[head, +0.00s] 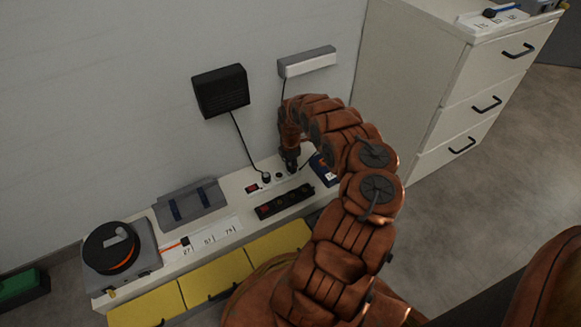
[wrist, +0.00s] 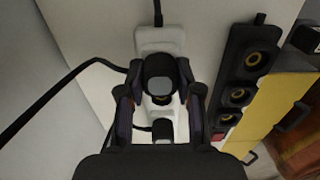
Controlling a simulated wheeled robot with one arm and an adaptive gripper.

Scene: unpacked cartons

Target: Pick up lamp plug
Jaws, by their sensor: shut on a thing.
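My gripper (head: 291,165) points down at the white power strip on the bench by the wall. In the wrist view my gripper (wrist: 160,92) has its fingers on both sides of a black plug with a grey face, taken as the lamp plug (wrist: 160,75), and is shut on it. I cannot tell whether this plug is seated in the strip or just above it. The white power strip (wrist: 158,39) runs beneath it. The white lamp (head: 307,63) is on the wall; its cable drops behind my arm.
A black power strip (head: 284,202) lies in front. A cable reel (head: 112,248) stands at left; a drawer cabinet (head: 440,90) stands at right.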

